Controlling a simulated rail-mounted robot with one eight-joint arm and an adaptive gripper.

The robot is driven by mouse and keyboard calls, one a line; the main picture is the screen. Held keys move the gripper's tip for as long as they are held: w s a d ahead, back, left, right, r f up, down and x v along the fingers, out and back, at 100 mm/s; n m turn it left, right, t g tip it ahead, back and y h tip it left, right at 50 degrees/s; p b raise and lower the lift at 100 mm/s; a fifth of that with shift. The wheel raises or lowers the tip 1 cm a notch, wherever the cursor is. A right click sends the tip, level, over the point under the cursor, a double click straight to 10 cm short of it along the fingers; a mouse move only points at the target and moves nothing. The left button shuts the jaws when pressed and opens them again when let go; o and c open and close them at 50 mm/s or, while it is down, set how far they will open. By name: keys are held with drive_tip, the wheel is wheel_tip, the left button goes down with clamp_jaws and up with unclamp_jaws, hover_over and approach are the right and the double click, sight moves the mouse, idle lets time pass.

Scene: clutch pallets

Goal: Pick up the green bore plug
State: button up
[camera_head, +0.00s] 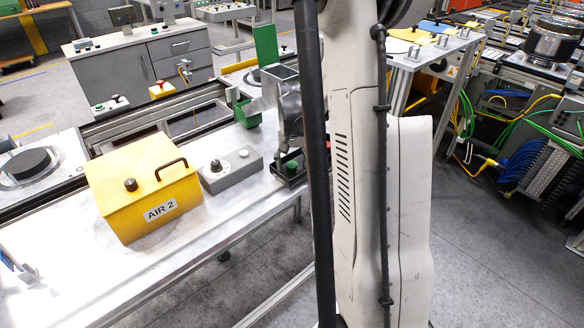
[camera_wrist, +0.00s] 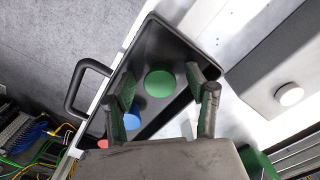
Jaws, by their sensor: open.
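The green bore plug (camera_wrist: 160,83) shows as a round green disc in the dark tray (camera_wrist: 172,38) in the wrist view. A blue plug (camera_wrist: 134,112) and a partly hidden red one (camera_wrist: 102,144) lie in a row with it. My gripper (camera_wrist: 160,73) is open, with one finger on each side of the green plug in the picture and nothing held. I cannot tell how high the fingertips are above the plug. In the head view the tray (camera_head: 290,181) sits at the table's right edge, mostly behind my arm, with a bit of green in it.
A grey box with knobs (camera_head: 231,170) stands just left of the tray, and a yellow AIR 2 box (camera_head: 143,190) farther left. A small green bin (camera_head: 247,113) stands behind the tray. The tray has a black handle (camera_wrist: 84,88).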

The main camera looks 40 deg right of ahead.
drive_tip(key=shift+c, duration=0.4)
drive_tip(key=c, duration=1.1)
drive_tip(key=shift+r, duration=0.1)
